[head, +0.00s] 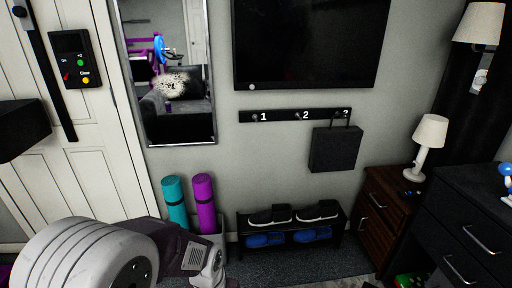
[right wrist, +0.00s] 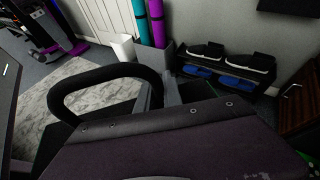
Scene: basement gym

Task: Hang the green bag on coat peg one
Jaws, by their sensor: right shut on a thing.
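The coat rack (head: 295,115) is a black wall strip with pegs numbered 1 to 3. Coat peg one (head: 254,117) is at its left end and looks empty. In the right wrist view a bag (right wrist: 190,150) with a black loop handle (right wrist: 75,95) fills the foreground. Its riveted face looks dark grey-purple, so its green colour is not clear there. My right gripper (right wrist: 162,97) is shut at the handle, partly hidden behind the bag's top edge. My left gripper is out of view; a grey arm link of mine crosses the lower left of the head view.
A black bag (head: 334,149) hangs at peg three. Below are a shoe rack (head: 240,222) with several shoes and teal (head: 175,203) and purple (head: 204,203) rolled mats. A wooden cabinet (head: 375,220) with a lamp stands right. The wall below pegs one and two is clear.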

